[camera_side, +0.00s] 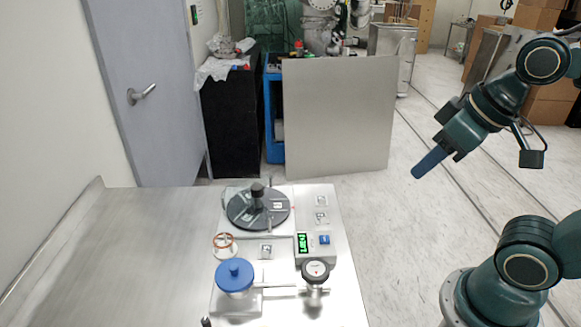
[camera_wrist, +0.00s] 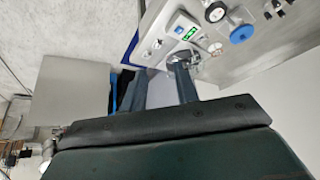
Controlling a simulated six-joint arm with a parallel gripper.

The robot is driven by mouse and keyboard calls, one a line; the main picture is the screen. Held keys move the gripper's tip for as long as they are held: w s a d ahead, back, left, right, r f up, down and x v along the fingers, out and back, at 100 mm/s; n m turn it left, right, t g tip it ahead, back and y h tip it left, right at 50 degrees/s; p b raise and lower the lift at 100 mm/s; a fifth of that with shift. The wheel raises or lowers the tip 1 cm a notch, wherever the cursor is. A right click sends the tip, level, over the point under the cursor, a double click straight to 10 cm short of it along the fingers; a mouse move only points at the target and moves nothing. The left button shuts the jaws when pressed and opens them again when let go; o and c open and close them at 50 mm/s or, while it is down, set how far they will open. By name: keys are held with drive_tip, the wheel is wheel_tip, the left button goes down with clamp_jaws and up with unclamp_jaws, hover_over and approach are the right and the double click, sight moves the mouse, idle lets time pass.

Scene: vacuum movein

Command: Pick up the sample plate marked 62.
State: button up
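Several small pale sample plates lie on the equipment: two (camera_side: 321,201) (camera_side: 320,217) on the panel right of a dark round carousel, one (camera_side: 266,250) below the carousel, and light squares (camera_side: 277,205) on the carousel disc (camera_side: 258,208). Their numbers are too small to read, so I cannot tell which is 62. My gripper (camera_side: 430,163) is raised at the right, pointing down-left, well away from every plate. In the wrist view, its two blue fingers (camera_wrist: 160,78) stand apart with nothing between them.
The steel table (camera_side: 130,255) is bare at left. A green-lit display (camera_side: 303,243), a blue-lidded pot (camera_side: 235,275), a round gauge (camera_side: 315,271) and a copper-coloured ring (camera_side: 224,240) crowd the equipment. A grey panel (camera_side: 340,115) stands behind the table.

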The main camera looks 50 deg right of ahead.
drive_tip(key=w+d+f+m+g+y, duration=0.1)
drive_tip(key=w+d+f+m, duration=0.2)
drive_tip(key=m, duration=1)
drive_tip(key=w+d+f+m+g+y, duration=0.1)
drive_tip(key=w+d+f+m+y, duration=0.1)
drive_tip(key=w+f+m, duration=0.7)
drive_tip(key=w+d+m, duration=0.1)
drive_tip(key=w+m, duration=0.2)
drive_tip(key=w, duration=0.1)
drive_tip(key=shift+w+m+g+y, duration=0.3)
drive_tip(key=shift+m, duration=0.1)
drive_tip(key=shift+f, duration=0.15)
hover_over(324, 217)
drive_tip(key=s+d, duration=0.2)
wheel_tip(324, 217, down, 8)
drive_tip(key=shift+d+r, duration=0.1)
drive_tip(key=shift+r, duration=0.1)
drive_tip(key=shift+w+f, duration=0.1)
drive_tip(key=shift+x, duration=2.6)
